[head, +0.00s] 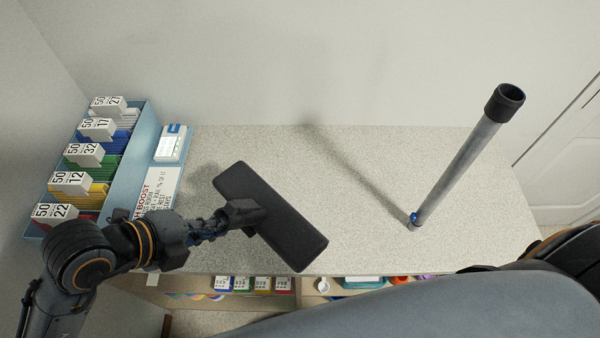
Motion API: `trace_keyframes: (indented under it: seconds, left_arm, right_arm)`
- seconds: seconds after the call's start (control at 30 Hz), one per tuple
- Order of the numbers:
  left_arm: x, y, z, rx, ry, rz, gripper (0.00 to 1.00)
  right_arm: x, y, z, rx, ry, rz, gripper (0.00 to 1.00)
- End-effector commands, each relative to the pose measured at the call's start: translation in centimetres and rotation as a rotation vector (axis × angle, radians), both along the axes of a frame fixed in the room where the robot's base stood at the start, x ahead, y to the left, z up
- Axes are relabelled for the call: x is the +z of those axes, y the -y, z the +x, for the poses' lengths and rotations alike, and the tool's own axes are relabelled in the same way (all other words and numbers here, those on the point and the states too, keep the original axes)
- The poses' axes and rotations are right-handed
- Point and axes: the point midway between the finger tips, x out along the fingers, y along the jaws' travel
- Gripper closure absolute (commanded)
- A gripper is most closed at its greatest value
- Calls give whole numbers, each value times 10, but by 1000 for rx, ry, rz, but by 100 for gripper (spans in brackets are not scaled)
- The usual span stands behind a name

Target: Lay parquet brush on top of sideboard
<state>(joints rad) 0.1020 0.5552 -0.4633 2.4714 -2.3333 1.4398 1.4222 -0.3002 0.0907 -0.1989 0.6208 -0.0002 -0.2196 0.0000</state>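The parquet brush (285,228) is a dark, flat, oblong head with a short neck. It is tilted over the front left part of the light speckled sideboard (345,225), and its front end reaches past the front edge. My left gripper (228,216) comes in from the left and looks shut on the brush's neck. The fingertips are partly hidden by the neck. A shadow to the left of the brush suggests it is held above the top. My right gripper is not in view.
A blue card rack (145,135) with numbered boxes stands at the left end, beside a white label box (172,145). A grey tube (460,165) stands upright at the right. The middle top is clear. Small items fill the shelf below.

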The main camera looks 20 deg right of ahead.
Motion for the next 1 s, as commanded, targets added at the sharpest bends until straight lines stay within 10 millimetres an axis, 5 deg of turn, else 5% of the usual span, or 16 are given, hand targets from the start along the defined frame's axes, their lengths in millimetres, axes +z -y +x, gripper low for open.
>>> trace_keyframes:
  seconds: [0.27,0.63,0.8,1.0]
  left_arm:
    - [-5,-1,8,-2,2,1,100]
    - [-48,11,94,-1,2,-1,100]
    - [-79,14,115,-2,1,-2,100]
    - [-90,15,128,-3,2,-1,100]
  right_arm:
    - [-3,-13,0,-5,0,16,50]
    - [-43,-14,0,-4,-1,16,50]
    - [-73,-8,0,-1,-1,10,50]
    - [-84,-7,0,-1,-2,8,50]
